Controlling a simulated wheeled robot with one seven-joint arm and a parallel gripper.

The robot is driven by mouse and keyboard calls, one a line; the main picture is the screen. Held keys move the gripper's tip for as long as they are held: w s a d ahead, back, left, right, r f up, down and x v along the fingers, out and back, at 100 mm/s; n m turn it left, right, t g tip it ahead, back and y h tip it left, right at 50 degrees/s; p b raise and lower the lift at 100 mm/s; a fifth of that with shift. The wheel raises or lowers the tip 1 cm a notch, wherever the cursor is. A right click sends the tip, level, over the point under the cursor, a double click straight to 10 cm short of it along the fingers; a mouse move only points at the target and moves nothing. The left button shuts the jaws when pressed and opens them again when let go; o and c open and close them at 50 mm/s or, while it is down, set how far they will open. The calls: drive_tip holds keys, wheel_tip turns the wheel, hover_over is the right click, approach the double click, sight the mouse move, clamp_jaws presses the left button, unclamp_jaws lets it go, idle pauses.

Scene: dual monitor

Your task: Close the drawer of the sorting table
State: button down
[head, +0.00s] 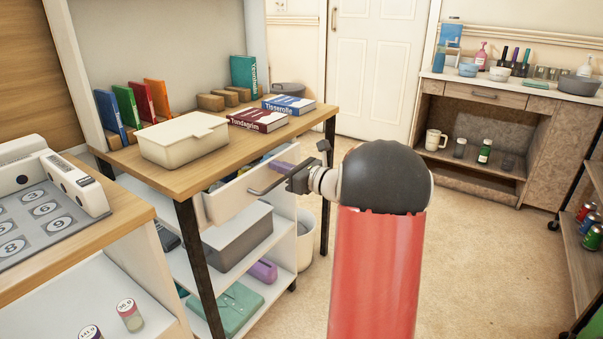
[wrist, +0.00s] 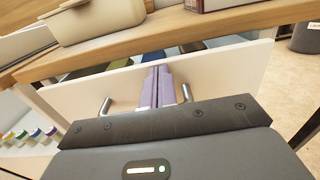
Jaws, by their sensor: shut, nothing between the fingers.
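The sorting table (head: 190,163) has a wooden top and black legs. Its white drawer (head: 232,198) is pulled out beneath the top, with books or folders showing inside. The drawer's white front (wrist: 225,78) also fills the middle of the wrist view. A grey metal bar handle (head: 268,186) stands out from the front, and its two ends show in the wrist view (wrist: 186,93). My gripper (wrist: 158,85) is shut and empty, its fingers pointing at the drawer front between the handle ends. Whether they touch the front I cannot tell.
A cream lidded box (head: 182,140) and books (head: 258,119) sit on the tabletop. A grey bin (head: 238,238) is on the shelf below the drawer. The floor to the right is clear.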

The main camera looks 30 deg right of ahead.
sight(269, 160)
drive_tip(key=x, duration=0.3)
drive_tip(key=shift+w+a+r, duration=0.1)
drive_tip(key=shift+w+a, duration=0.05)
drive_tip(key=shift+w, duration=0.1)
drive_tip(key=shift+r, duration=0.1)
